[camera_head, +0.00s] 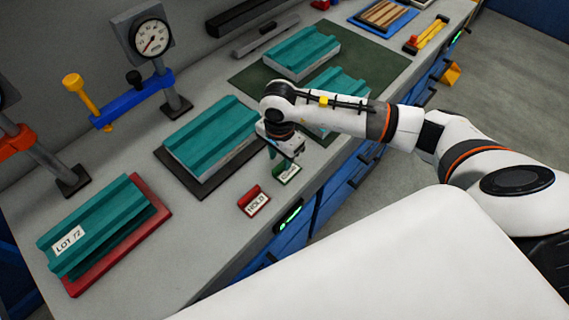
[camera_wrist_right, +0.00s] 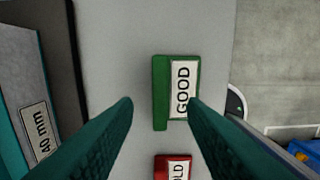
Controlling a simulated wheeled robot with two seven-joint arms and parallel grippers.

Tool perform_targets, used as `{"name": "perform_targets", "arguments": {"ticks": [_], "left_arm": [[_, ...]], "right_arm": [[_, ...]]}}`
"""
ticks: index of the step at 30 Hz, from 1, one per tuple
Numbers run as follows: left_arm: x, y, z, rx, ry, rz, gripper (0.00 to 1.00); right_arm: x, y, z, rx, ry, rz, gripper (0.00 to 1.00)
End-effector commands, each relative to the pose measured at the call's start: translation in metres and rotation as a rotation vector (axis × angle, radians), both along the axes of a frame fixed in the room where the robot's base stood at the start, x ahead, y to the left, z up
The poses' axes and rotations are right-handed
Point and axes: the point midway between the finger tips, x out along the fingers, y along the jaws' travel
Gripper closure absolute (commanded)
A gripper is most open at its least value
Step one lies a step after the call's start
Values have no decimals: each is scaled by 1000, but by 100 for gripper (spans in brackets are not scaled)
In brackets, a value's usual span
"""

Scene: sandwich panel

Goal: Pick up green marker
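The green marker (camera_head: 287,174) is a small block with a white label, standing on the grey bench just below my right gripper (camera_head: 283,152). In the right wrist view the green marker (camera_wrist_right: 160,92) shows its label reading GOOD. My right gripper (camera_wrist_right: 160,104) is open there, with its dark fingers on either side of the marker's lower part in the picture. I cannot tell how much height is left between the fingertips and the marker. My left gripper is not in view.
A red HOLD marker (camera_head: 254,200) stands close by, nearer the front left; it also shows in the wrist view (camera_wrist_right: 172,167). A teal panel on a dark mat (camera_head: 203,188) lies left. A LOT 72 panel (camera_head: 100,226) sits on a red base. A dial gauge (camera_head: 150,38) stands behind.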

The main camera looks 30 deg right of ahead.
Motion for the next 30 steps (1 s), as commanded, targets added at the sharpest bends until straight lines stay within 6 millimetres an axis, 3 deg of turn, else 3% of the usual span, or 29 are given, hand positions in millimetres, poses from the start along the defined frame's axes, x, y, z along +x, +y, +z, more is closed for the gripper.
{"name": "perform_targets", "arguments": {"ticks": [1,6,13,20,30], "left_arm": [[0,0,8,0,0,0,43],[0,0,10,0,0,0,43],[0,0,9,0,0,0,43],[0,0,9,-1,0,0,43],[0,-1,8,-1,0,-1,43]], "right_arm": [[-1,0,-5,-1,5,-2,62],[0,0,-23,1,0,0,62],[0,0,-25,0,-1,0,62],[0,0,-24,0,-1,0,99],[1,0,-22,1,-3,0,100]]}}
